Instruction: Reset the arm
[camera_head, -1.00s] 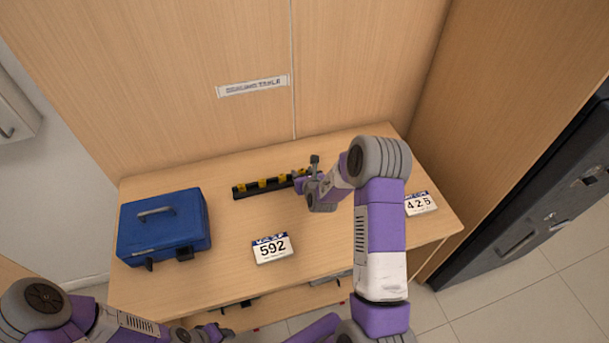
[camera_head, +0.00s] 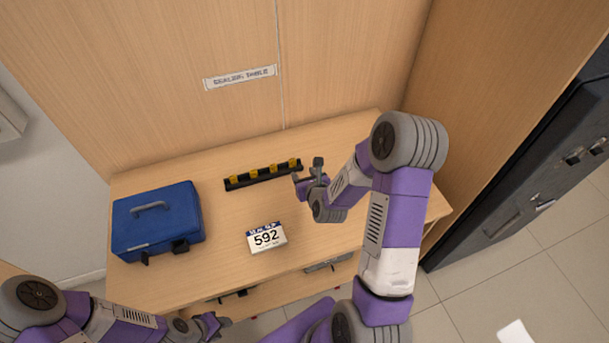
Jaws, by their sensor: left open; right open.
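My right arm reaches over the wooden table (camera_head: 210,238), and its gripper (camera_head: 305,180) is open and empty. It hangs above the table, just right of the black rack (camera_head: 238,183) with several yellow pieces on it. My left gripper (camera_head: 214,325) is open at the bottom of the view, in front of the table's near edge and low.
A blue case (camera_head: 157,228) stands at the table's left. A card reading 592 (camera_head: 266,238) lies near the middle front. A sign (camera_head: 240,77) is on the back panel. A dark cabinet (camera_head: 520,185) stands at right on a tiled floor.

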